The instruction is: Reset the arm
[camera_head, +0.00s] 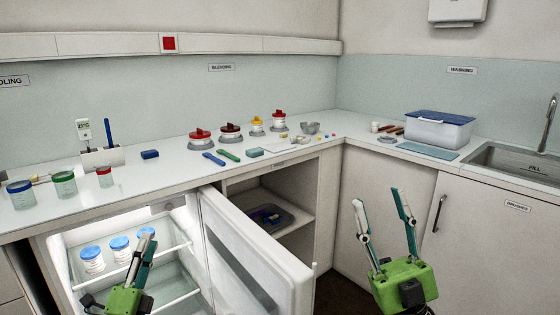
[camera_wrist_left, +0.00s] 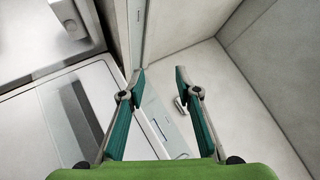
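My left gripper (camera_head: 146,240) is at the lower left of the head view, in front of the open fridge (camera_head: 180,262). Its fingers overlap from that angle. In the left wrist view the left gripper (camera_wrist_left: 160,74) shows its two fingers apart with nothing between them. My right gripper (camera_head: 379,199) is at the lower right of the head view, in front of the white cabinet doors. Its fingers point up, spread wide and empty.
Several white jars with blue lids (camera_head: 92,260) stand on the fridge shelf. The fridge door (camera_head: 255,262) is swung open between my grippers. An open cabinet holds a blue tray (camera_head: 267,217). The counter carries jars, tools, a lidded bin (camera_head: 438,131) and a sink (camera_head: 520,162).

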